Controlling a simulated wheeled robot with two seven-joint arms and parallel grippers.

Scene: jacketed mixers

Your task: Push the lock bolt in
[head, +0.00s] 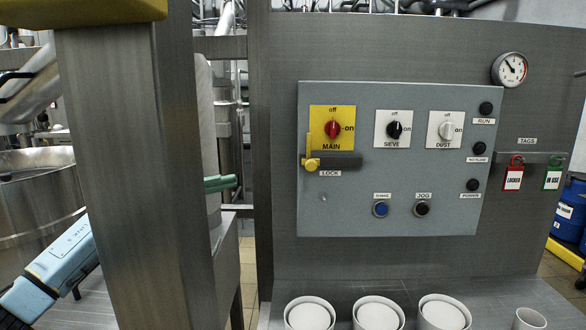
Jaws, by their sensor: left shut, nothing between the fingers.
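The lock bolt (311,163) is a yellow knob with an upright yellow handle. It sits at the left end of a dark bar above the LOCK label (330,173), on the grey control panel (350,205). A steel post hides the rest of that gripper. My right gripper is not in view.
The wide steel post (135,170) stands close in front, crossing my left arm. SIEVE (394,130) and DUST (446,130) switches sit right of MAIN. White tubs (377,313) stand below the panel. Red (514,177) and green (553,177) tags hang at the right.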

